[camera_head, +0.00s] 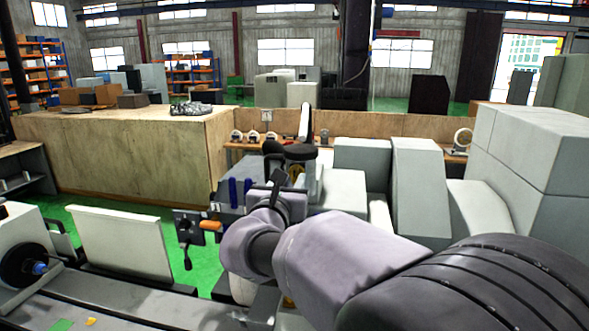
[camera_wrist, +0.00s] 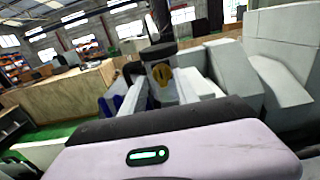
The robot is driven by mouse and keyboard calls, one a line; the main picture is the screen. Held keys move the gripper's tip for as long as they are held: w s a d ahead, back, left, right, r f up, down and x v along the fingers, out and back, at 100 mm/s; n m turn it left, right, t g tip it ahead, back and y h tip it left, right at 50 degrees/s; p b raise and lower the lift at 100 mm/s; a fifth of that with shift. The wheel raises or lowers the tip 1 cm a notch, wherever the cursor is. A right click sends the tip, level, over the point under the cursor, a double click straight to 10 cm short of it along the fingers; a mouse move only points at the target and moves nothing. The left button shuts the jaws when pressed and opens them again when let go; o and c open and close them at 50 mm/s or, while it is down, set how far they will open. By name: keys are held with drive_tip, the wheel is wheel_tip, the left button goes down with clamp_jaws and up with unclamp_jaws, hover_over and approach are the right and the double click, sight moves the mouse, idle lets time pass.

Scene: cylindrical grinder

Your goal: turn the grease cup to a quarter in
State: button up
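A small yellow, brass-like round part shows on the grinder's grey head in the camera_head view (camera_head: 296,172), and in the camera_wrist view (camera_wrist: 162,75) with a dark mark across it. It may be the grease cup; I cannot tell for sure. In the camera_wrist view my wrist housing (camera_wrist: 175,150) with a green light fills the bottom.
A dark-topped post (camera_head: 304,122) rises behind the grinder head. Grey sloped covers (camera_head: 418,185) and stacked grey blocks (camera_head: 535,165) stand to the right. A lever with an orange grip (camera_head: 210,225) and a pale panel (camera_head: 122,240) are at the left. A wooden counter (camera_head: 125,155) stands behind.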

sight(294, 173)
drive_tip(key=w, duration=0.2)
drive_tip(key=w+d, duration=0.1)
drive_tip(key=w, duration=0.1)
drive_tip(key=shift+w+p, duration=0.25)
drive_tip(key=shift+p, duration=0.1)
drive_tip(key=shift+s, duration=0.1)
drive_tip(key=shift+c, duration=0.3)
clamp_jaws()
drive_tip(key=shift+f+b, duration=0.15)
drive_tip(key=shift+b, duration=0.4)
